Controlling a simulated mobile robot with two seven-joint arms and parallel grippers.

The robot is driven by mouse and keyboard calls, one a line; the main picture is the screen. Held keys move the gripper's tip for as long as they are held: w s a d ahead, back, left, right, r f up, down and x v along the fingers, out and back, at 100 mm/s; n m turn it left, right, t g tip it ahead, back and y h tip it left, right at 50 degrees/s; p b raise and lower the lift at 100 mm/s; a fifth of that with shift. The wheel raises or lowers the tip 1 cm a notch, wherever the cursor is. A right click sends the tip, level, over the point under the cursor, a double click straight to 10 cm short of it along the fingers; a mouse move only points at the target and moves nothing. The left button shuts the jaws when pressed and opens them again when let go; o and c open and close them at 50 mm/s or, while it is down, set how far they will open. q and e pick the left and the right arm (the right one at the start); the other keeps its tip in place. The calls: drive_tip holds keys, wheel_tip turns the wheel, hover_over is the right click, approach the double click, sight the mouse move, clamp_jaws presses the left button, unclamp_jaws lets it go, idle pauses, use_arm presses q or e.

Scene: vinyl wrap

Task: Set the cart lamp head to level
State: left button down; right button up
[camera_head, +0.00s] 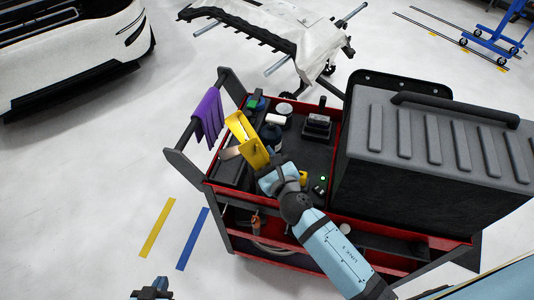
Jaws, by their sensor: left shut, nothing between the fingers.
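The yellow lamp head (247,140) stands above the left part of the red and black cart (318,155). It looks slanted in this view; I cannot tell its exact angle to level. My right arm reaches up from the lower right, and its wrist is close by the lamp head's lower end. The fingers of my right gripper are hidden there, so I cannot tell whether they touch it. My left gripper (152,289) is low at the bottom edge, partly cut off, shut and empty, over the floor and well apart from the lamp.
A large dark ribbed case (430,145) fills the cart's right side. A purple cloth (208,115) hangs on the handle. Small tools and containers crowd the tray. A white car panel on a stand (285,30) is behind. Floor at the left is open.

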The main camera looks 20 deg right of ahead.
drive_tip(key=shift+c, duration=0.2)
clamp_jaws()
drive_tip(key=shift+d+r, duration=0.1)
drive_tip(key=d+r+n+p, duration=0.4)
drive_tip(key=d+p, duration=0.1)
drive_tip(key=p, duration=0.3)
drive_tip(key=shift+w+d+r, duration=0.2)
drive_tip(key=shift+w+d, duration=0.05)
drive_tip(key=shift+w, duration=0.2)
drive_tip(key=shift+r, duration=0.1)
